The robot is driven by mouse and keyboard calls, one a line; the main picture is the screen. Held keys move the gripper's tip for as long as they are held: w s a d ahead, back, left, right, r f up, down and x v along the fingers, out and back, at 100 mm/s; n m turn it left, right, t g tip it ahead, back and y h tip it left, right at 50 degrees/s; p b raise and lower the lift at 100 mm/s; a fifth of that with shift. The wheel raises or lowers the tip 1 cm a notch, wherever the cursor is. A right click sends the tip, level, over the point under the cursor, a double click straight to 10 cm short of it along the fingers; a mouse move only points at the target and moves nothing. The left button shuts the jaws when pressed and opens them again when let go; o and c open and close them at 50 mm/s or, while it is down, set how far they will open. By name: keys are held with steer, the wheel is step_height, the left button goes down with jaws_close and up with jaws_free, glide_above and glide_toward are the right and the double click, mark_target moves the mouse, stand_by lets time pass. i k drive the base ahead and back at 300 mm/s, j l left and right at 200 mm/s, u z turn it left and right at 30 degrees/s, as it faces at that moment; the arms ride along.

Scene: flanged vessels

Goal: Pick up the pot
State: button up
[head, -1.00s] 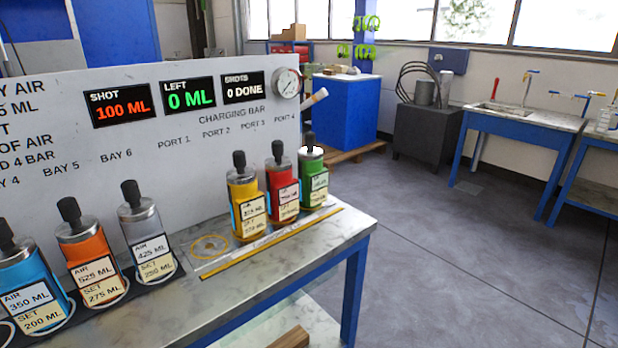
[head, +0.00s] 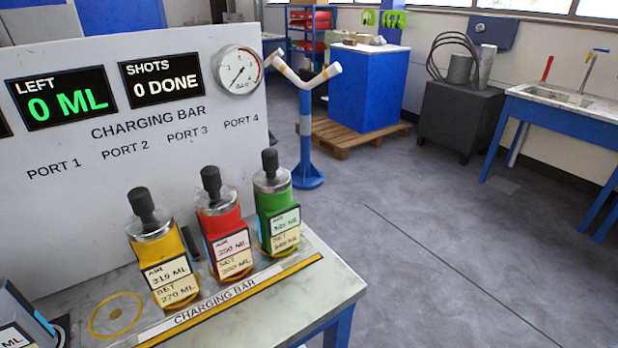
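Three flanged vessels with black knobs stand upright in a row at the charging bar (head: 228,302). The yellow vessel (head: 171,241) is on the left, labelled AIR 315 ML and SET 270 ML. The red vessel (head: 224,222) is in the middle. The green vessel (head: 274,205) is on the right, its label small. An empty yellow ring (head: 115,314) lies on the bench left of the yellow vessel. Part of another labelled vessel (head: 14,335) shows at the lower left corner. I cannot tell which vessel is the pot. My gripper is not in view.
A white panel (head: 70,203) with displays and a pressure gauge (head: 238,71) stands behind the vessels. The left display reads 0 ML. A blue post with a forked white top (head: 306,135) stands beyond the bench (head: 320,291). Open grey floor lies to the right.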

mark_target(278, 215)
steer(key=i+l+u, duration=0.15)
steer(key=i+l, duration=1.4)
steer(key=l, duration=0.15)
